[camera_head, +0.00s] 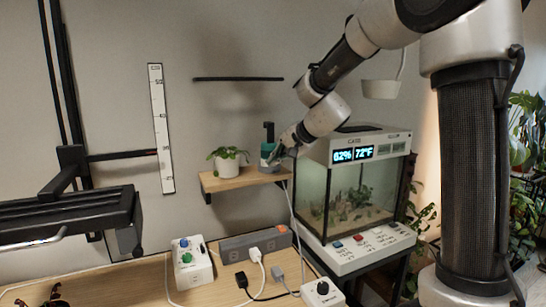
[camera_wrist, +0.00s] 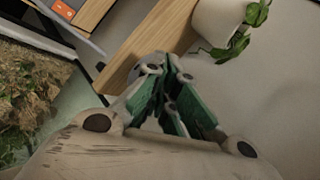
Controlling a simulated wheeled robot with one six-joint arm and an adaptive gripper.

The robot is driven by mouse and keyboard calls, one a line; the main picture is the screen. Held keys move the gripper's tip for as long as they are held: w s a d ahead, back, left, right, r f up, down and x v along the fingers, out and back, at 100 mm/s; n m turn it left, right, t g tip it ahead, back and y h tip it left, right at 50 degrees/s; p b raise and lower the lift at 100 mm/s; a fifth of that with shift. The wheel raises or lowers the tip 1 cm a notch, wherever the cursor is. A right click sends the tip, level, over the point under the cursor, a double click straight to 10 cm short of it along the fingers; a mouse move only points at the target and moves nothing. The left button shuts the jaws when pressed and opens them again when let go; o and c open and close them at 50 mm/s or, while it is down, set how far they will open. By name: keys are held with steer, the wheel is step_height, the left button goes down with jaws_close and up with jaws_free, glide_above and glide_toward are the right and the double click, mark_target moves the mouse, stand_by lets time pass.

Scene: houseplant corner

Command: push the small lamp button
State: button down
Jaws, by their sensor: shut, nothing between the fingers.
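My gripper (camera_head: 275,158) is at the right end of the small wooden shelf (camera_head: 236,183) in the head view. In the wrist view its green-padded fingers (camera_wrist: 165,68) are together, with nothing between them, in front of the shelf's edge (camera_wrist: 150,48). Several possible controls are in the head view: a white box with blue and green knobs (camera_head: 192,262), a white box with a dark knob (camera_head: 323,291), and a white panel with small coloured buttons (camera_head: 368,244) below the tank. I cannot tell which one holds the small lamp button. My gripper touches none of them.
A potted plant (camera_head: 227,160) stands on the shelf. A glass tank (camera_head: 350,190) with a lit display is to the right. A grey power strip (camera_head: 255,244) with plugs and loose cables lies on the wooden table (camera_head: 125,284). A white hanging lamp shade (camera_head: 380,89) is above.

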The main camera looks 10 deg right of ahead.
steer(key=shift+w, duration=0.1)
stand_by(0.6)
steer(key=shift+w, duration=0.3)
steer(key=shift+w+a, duration=0.1)
steer(key=shift+w, duration=0.05)
stand_by(0.3)
steer(key=shift+s, duration=0.6)
steer(key=s+d, duration=0.1)
steer(key=s, duration=0.5)
steer(key=shift+d, duration=0.2)
